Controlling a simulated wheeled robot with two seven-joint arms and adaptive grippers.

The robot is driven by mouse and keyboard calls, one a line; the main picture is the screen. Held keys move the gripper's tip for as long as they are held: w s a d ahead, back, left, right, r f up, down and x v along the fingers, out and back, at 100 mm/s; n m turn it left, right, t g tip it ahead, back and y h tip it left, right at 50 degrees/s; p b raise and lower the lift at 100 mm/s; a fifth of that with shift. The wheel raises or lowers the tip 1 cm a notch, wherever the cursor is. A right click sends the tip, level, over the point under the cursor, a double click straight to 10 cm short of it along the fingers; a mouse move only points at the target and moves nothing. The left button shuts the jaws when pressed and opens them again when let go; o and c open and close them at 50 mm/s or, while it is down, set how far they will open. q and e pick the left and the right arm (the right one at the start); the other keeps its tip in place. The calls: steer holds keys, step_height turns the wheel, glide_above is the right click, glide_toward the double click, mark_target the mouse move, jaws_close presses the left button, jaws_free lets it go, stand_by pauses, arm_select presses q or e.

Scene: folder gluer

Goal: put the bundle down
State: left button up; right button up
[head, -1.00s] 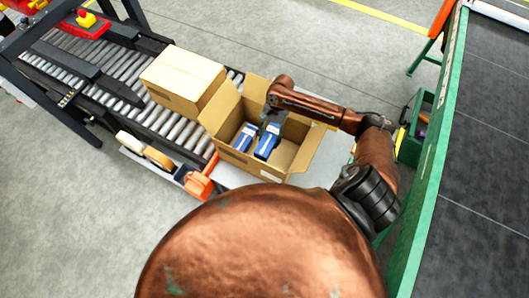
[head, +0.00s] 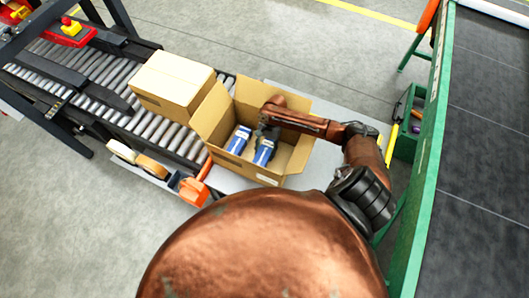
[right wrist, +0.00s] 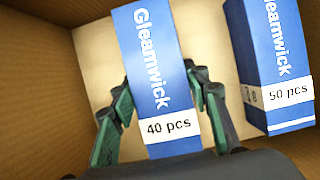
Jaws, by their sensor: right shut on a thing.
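My right gripper (head: 266,133) reaches down into an open cardboard box (head: 225,108). It is shut on a blue bundle (head: 263,153) with a white band. In the right wrist view, the green-padded fingers (right wrist: 160,95) sit on both sides of this bundle (right wrist: 155,50), whose band reads "40 pcs". A second blue bundle (head: 239,139) stands beside it in the box; its band reads "50 pcs" in the right wrist view (right wrist: 280,60). I cannot tell whether the held bundle touches the box floor. My left gripper is not in view.
The box stands on a grey table (head: 318,178) at the end of a roller conveyor (head: 150,125). A closed carton (head: 172,82) is to its left. A tape roll (head: 150,165) and an orange tape dispenser (head: 193,190) are in front. A green-framed dark belt (head: 485,150) is at right.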

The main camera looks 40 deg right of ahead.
steer(key=shift+f, duration=0.4)
steer(key=shift+f, duration=0.15)
steer(key=o, duration=1.4)
steer(key=shift+c, duration=0.2)
steer(key=shift+r, duration=0.3)
steer(key=p+v, duration=0.1)
steer(key=v, duration=1.1)
steer(key=shift+r+p, duration=0.3)
